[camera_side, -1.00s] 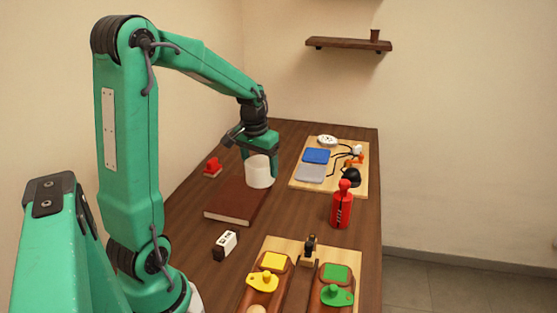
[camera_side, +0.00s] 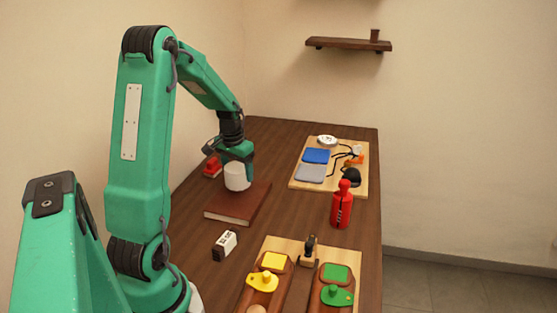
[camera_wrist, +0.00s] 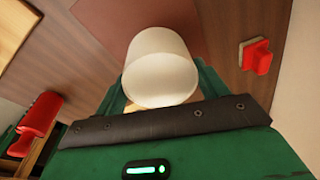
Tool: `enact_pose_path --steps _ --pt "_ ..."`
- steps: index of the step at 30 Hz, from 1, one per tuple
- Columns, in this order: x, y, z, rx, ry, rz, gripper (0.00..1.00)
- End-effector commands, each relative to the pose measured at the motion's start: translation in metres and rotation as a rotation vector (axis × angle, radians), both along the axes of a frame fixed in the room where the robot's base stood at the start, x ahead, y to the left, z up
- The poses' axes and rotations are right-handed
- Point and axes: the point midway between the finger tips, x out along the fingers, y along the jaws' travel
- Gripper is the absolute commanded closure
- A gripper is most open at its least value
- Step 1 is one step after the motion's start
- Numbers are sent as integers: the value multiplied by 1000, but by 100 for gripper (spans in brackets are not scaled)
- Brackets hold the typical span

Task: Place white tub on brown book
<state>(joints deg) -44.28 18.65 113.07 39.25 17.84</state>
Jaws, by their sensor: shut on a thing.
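The white tub (camera_side: 237,177) is in my gripper (camera_side: 236,163), between its two fingers. In the side view it is over the far part of the brown book (camera_side: 232,207), and I cannot tell whether it touches the cover. In the wrist view the tub (camera_wrist: 160,68) fills the middle between the green fingers, and my gripper (camera_wrist: 160,92) is shut on it. The book (camera_wrist: 125,20) shows behind the tub at the top of the wrist view. The book lies flat on the table.
A red object (camera_side: 212,167) is left of the book's far end. A black-and-white block (camera_side: 225,244) lies in front of the book. A red bottle (camera_side: 341,205) stands to the right. Two boards (camera_side: 297,184) with several items lie at back right and front (camera_side: 290,245).

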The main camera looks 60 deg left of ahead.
Motion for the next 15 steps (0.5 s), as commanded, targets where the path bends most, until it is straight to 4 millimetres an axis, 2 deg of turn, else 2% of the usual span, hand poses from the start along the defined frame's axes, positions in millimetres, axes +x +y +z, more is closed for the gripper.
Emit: enact_pose_path --steps 4,10,15 --pt "0 0 -8 -2 1 0 75" --pt "0 -1 -31 -3 3 0 75" --pt "0 0 -40 0 1 0 75"
